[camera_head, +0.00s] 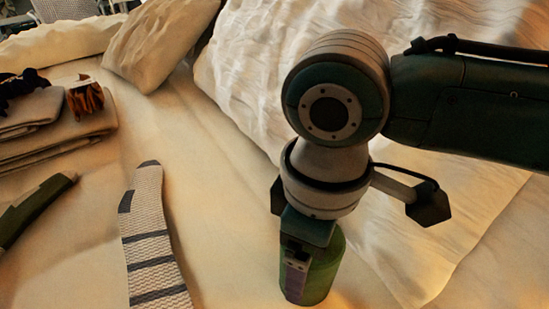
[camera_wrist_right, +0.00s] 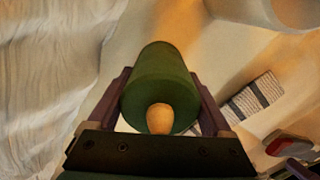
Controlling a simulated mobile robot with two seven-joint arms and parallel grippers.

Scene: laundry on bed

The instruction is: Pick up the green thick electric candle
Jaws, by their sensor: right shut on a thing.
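The thick green candle (camera_head: 325,270) is at the bottom middle of the head view, upright and partly hidden behind my right gripper (camera_head: 297,272). In the right wrist view the green candle (camera_wrist_right: 160,82) lies between the two fingers of my right gripper (camera_wrist_right: 160,105), with its pale flame-shaped tip facing the camera. The fingers are shut on the candle's sides. I cannot tell whether its base touches the bed. My left gripper is not in view.
A striped sock (camera_head: 152,235) lies on the bed left of the candle, with a dark green item (camera_head: 35,208) farther left. Folded towels (camera_head: 55,130) with a small patterned object (camera_head: 86,99) on top lie at the upper left. A pillow (camera_head: 160,42) and rumpled white duvet (camera_head: 250,80) lie behind.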

